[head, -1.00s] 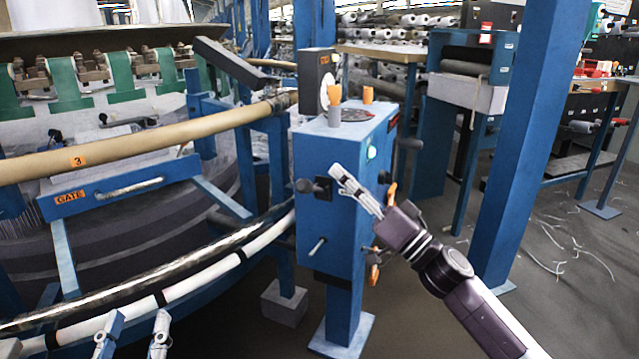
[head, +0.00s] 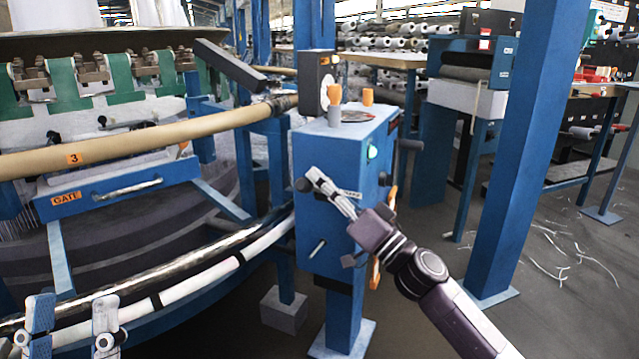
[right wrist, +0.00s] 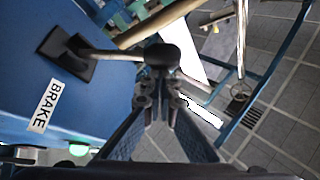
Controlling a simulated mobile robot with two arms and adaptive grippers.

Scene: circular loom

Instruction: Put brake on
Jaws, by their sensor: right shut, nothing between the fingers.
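The brake lever is on the front of the blue control box (head: 340,235). Its round black knob (head: 303,185) points out to the left. In the right wrist view the lever shows a black base plate (right wrist: 70,54), a metal rod and the black knob (right wrist: 163,55), beside a white BRAKE label (right wrist: 44,106). My right gripper (head: 316,180) is shut and empty, in front of the box, its tips close to the knob; I cannot tell whether they touch. It also shows in the right wrist view (right wrist: 160,88). My left gripper (head: 72,315) is open and empty, low at the left.
The loom's tan rail (head: 130,144) and blue GATE bar (head: 120,188) lie left of the box. A green lamp (head: 372,152) is lit on the box's side. A blue post (head: 525,140) stands to the right. Open floor (head: 440,235) lies between box and post.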

